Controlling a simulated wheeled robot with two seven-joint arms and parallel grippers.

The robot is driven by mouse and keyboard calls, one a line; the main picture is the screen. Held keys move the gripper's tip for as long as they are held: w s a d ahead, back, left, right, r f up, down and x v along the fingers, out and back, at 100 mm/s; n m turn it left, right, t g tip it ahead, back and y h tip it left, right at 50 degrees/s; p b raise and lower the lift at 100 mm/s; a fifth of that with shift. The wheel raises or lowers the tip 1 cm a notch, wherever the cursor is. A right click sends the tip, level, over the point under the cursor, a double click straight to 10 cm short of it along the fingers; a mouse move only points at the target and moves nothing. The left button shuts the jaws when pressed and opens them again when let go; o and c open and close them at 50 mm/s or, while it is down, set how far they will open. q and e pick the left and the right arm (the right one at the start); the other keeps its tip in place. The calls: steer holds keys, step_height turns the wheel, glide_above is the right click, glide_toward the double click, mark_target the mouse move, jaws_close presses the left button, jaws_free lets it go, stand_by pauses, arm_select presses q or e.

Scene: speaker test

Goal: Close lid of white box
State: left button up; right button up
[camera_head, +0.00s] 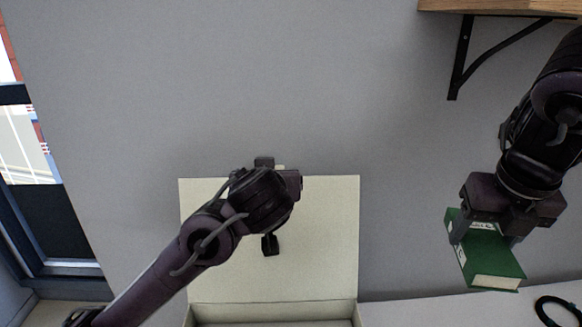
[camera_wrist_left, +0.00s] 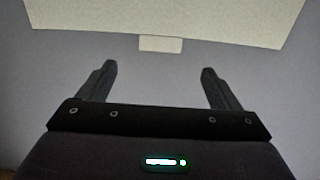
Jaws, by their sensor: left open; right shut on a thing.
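The white box (camera_head: 272,311) stands at the bottom middle of the head view. Its lid (camera_head: 325,235) is raised upright against the grey wall, and the box is open. My left gripper (camera_head: 270,245) is in front of the lid and hides part of it. In the left wrist view my left gripper (camera_wrist_left: 155,82) is open and empty, with the lid's edge (camera_wrist_left: 160,20) and its small tab (camera_wrist_left: 160,44) just beyond the fingertips. My right gripper (camera_head: 485,235) is shut on a green box-like book (camera_head: 492,262), held at the right.
A wooden shelf (camera_head: 510,5) on a black bracket (camera_head: 462,60) juts from the wall at the upper right. A black ring-shaped thing (camera_head: 557,311) lies on the white surface (camera_head: 420,311) at the lower right. A window (camera_head: 40,180) is at the left.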

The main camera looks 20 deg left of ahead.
arm_select(q)
steer(key=p+x, duration=0.2)
steer(key=x, duration=0.6)
steer(key=shift+w+a, duration=0.1)
arm_select(e)
steer(key=r, duration=0.2)
steer(key=shift+w+a+r, duration=0.2)
steer(key=shift+w+r, duration=0.05)
steer(key=shift+r, duration=0.05)
arm_select(q)
steer(key=shift+w+a+f, duration=0.15)
steer(key=shift+w+f, duration=0.05)
steer(key=shift+w, duration=0.15)
arm_select(e)
steer(key=shift+s+d+r, duration=0.1)
steer(key=shift+r, duration=0.05)
arm_select(q)
steer(key=c, duration=1.4)
